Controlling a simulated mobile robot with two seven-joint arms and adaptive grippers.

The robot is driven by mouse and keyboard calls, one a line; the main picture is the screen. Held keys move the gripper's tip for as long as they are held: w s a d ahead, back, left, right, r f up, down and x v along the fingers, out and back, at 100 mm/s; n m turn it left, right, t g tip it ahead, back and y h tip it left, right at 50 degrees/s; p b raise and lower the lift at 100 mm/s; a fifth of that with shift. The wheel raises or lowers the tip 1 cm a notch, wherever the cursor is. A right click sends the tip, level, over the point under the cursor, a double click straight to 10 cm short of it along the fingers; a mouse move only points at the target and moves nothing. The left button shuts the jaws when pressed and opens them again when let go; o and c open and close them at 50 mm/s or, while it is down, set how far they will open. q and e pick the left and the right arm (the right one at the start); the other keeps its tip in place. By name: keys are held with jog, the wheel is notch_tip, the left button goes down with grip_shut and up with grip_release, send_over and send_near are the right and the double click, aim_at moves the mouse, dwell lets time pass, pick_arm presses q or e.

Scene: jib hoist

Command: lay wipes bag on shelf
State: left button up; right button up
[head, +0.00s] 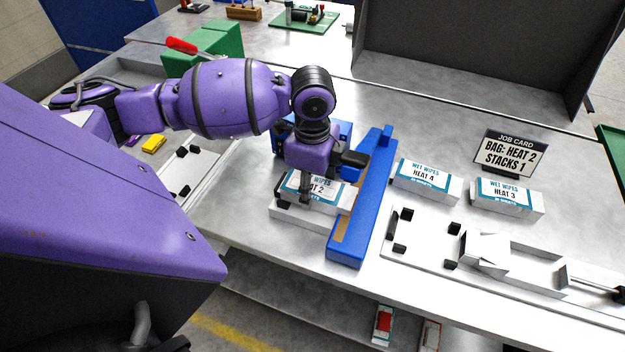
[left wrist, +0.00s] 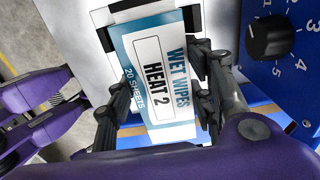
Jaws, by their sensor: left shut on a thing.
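The white and teal wipes bag marked HEAT 2 (head: 333,197) is at the left side of a long blue device, above a white block or tray (head: 290,222). I cannot tell if they touch. My left gripper (head: 325,182) reaches down onto the bag. In the left wrist view the gripper (left wrist: 160,92) is shut across the bag (left wrist: 150,70), one finger on each side, with its label facing the camera. A grey shelf (head: 290,300) runs below the bench top; part of it is hidden. My right gripper is not in view.
The blue device (head: 350,225) stands right beside the bag; its dial (left wrist: 268,37) shows close by. Packs marked HEAT 4 (head: 427,180) and HEAT 3 (head: 507,195) lie to the right, near a job card (head: 503,152). Small boxes (head: 383,325) stand on the lower shelf.

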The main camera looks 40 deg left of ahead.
pick_arm(q)
jog(key=shift+f, duration=0.15)
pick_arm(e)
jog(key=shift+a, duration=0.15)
pick_arm(q)
jog(key=o, duration=1.3)
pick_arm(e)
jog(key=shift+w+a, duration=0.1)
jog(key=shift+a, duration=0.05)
pick_arm(q)
jog(key=shift+r, duration=0.2)
notch_tip(320, 180, up, 12)
jog(key=shift+f, duration=0.2)
